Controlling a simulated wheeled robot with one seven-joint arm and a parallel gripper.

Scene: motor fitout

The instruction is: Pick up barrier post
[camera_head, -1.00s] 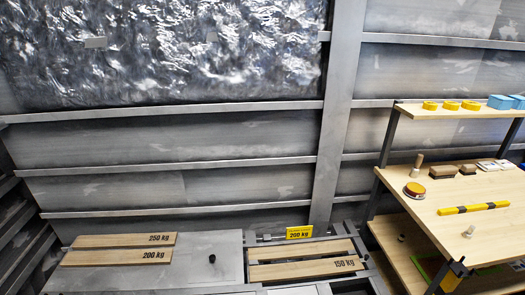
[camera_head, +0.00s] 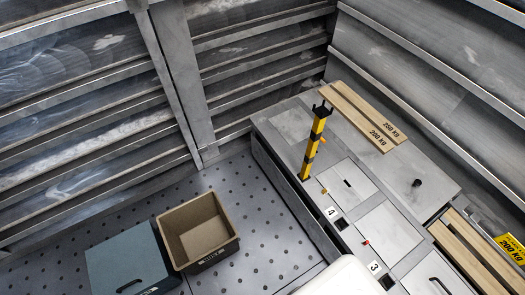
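The barrier post (camera_head: 314,146) is yellow with black bands and a black forked top. It stands upright, seen tilted in the picture, on the left part of the grey metal bench. Its foot meets the bench top near a hatch panel. My gripper is not in view.
The grey bench (camera_head: 290,126) carries wooden boards (camera_head: 364,116) marked 200 kg and 250 kg, a black knob (camera_head: 417,182) and numbered hatches. An open brown bin (camera_head: 198,231) and a blue-grey box (camera_head: 132,262) stand on the perforated floor (camera_head: 268,232), which is clear between bin and bench.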

